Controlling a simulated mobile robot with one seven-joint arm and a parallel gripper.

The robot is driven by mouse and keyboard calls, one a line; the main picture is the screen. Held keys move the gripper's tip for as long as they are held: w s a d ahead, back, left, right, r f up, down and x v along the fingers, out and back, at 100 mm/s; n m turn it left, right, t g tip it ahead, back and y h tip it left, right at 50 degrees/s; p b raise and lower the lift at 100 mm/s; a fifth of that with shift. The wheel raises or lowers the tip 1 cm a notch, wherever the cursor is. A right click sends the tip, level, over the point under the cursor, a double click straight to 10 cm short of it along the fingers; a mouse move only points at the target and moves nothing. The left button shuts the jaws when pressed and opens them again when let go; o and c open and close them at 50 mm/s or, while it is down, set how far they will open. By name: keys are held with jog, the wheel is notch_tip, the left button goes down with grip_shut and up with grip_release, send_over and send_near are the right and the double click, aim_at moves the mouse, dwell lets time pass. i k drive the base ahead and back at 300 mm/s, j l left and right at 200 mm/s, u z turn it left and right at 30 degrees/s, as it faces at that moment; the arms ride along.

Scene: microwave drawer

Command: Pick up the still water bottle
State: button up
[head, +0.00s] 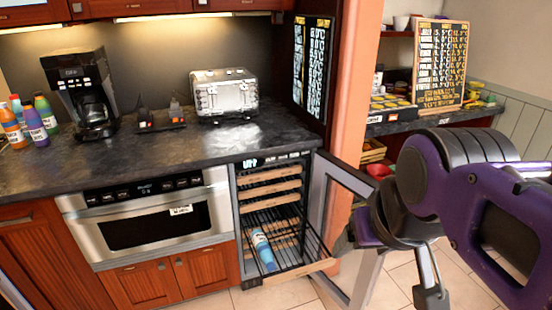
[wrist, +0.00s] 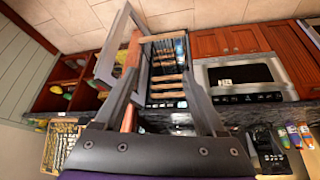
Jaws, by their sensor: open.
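A blue bottle with a pale label (head: 262,248) lies tilted on the pulled-out lowest rack (head: 300,268) of the small under-counter cooler. Its label text is too small to read. My gripper (head: 385,270) is open and empty, right of the rack and in front of the cooler's open door. In the wrist view the two fingers of my gripper (wrist: 163,62) are spread, with the cooler's racks (wrist: 168,78) showing between them.
The cooler's glass door (head: 345,190) stands open to the right of the racks. A microwave drawer (head: 150,215) is left of the cooler. The counter (head: 150,160) above holds a coffee maker (head: 85,95), a toaster (head: 224,95) and several colored bottles (head: 35,120). Floor tiles lie clear below.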

aim_at(264, 253)
jog(key=i+j+z, duration=0.1)
jog(key=j, duration=0.25)
jog(key=i+j+z, duration=0.1)
jog(key=j, duration=0.25)
jog(key=i+j+z, duration=0.1)
jog(key=i+j, duration=0.15)
jog(key=j, duration=0.15)
jog(key=i+j+z, duration=0.1)
jog(key=j, duration=0.25)
